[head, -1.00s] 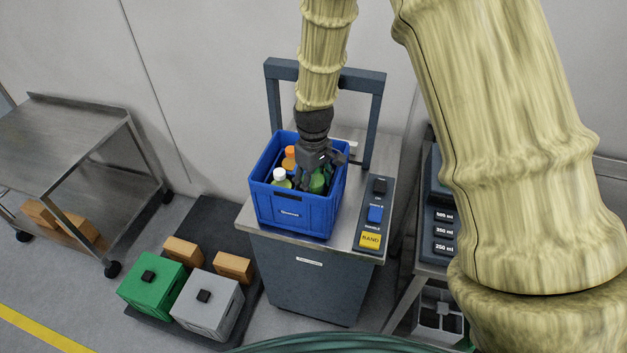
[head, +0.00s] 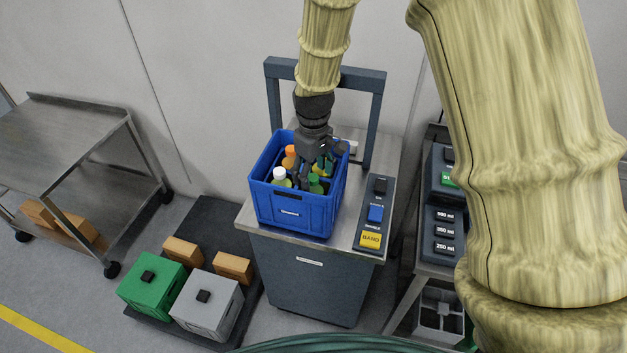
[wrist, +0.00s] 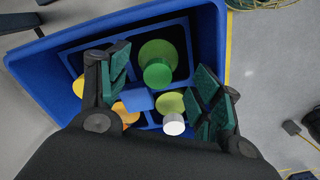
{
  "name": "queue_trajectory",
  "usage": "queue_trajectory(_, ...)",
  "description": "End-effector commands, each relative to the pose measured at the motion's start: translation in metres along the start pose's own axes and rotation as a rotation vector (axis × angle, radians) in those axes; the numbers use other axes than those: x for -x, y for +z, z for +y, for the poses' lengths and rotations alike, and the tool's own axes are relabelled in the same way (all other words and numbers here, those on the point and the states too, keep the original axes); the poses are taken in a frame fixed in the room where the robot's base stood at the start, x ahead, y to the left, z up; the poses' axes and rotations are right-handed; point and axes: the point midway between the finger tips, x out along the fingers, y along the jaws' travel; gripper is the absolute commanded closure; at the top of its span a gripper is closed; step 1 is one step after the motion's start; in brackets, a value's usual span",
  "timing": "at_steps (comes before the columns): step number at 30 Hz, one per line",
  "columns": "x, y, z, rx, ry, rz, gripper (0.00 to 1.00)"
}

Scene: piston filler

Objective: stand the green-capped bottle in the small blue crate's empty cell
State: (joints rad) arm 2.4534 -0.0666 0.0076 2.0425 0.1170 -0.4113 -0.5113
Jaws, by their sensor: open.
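The small blue crate (head: 292,212) stands on the steel top of the grey cabinet. The green-capped bottle (head: 315,185) stands in a cell at the crate's front right; in the wrist view its green cap (wrist: 158,73) shows from above. A white-capped bottle (head: 280,176) and an orange-capped bottle (head: 290,156) stand in other cells. My gripper (head: 322,168) is over the crate, pointing down. In the wrist view my gripper (wrist: 162,88) is open, with its fingers apart on either side of the green and white caps. Whether a finger touches the bottle is unclear.
A grey frame (head: 273,100) rises behind the crate. A button panel (head: 374,214) lies to its right. Green (head: 152,285) and grey (head: 207,304) boxes sit on a low dark platform at left. A steel cart (head: 60,150) stands further left.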

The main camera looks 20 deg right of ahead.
Motion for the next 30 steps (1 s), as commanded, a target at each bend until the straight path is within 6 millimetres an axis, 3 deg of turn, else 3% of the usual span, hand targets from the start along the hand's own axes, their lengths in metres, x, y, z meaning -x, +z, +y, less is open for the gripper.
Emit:
queue_trajectory(21,0.085,-0.001,0.0,0.0,0.001,0.001,0.35)
queue_trajectory(30,0.097,0.0,0.0,0.0,0.0,0.0,0.35)
